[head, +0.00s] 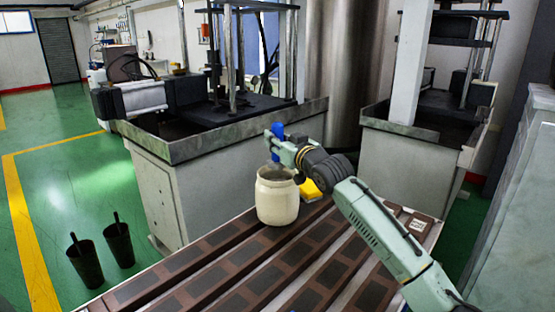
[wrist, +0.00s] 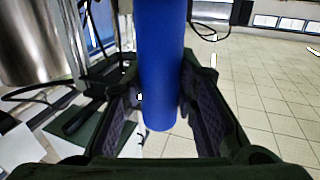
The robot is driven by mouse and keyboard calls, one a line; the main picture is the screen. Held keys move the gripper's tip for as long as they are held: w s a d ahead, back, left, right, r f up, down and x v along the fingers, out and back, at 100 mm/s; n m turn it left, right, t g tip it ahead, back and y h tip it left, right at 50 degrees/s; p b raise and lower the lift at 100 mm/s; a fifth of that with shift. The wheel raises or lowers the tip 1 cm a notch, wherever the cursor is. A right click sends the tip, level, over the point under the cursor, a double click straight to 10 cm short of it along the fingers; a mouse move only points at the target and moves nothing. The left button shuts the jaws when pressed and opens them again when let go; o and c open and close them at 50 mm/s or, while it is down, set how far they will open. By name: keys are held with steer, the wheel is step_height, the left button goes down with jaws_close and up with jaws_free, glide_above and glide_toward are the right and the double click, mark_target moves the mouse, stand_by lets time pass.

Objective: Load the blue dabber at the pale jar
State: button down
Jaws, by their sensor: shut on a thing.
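The blue dabber (wrist: 161,70) stands between the fingers of my gripper (wrist: 160,100) in the wrist view, and the gripper is shut on it. In the head view the blue dabber (head: 277,130) shows as a small blue piece at the tip of my gripper (head: 279,145). The pale jar (head: 277,198) stands upright on the slatted brown bench. My gripper is above the jar's mouth, near its rear rim.
A yellow object (head: 311,190) lies just right of the jar, partly behind my arm. The brown slatted bench (head: 190,262) has free room left of the jar. Machines on grey bases (head: 215,175) stand behind. Two dark buckets (head: 86,264) stand on the green floor at left.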

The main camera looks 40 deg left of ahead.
mark_target(277, 161)
step_height(277, 161, up, 3)
steer(key=shift+f+b, duration=0.1)
steer(key=shift+b, duration=0.2)
steer(key=shift+f+b, duration=1.9)
steer(key=shift+f, duration=2.25)
steer(key=shift+f+b, duration=0.3)
steer(key=shift+f, duration=0.3)
steer(key=shift+r+p, duration=2.65)
steer(key=shift+r, duration=0.95)
steer(key=shift+f, duration=0.1)
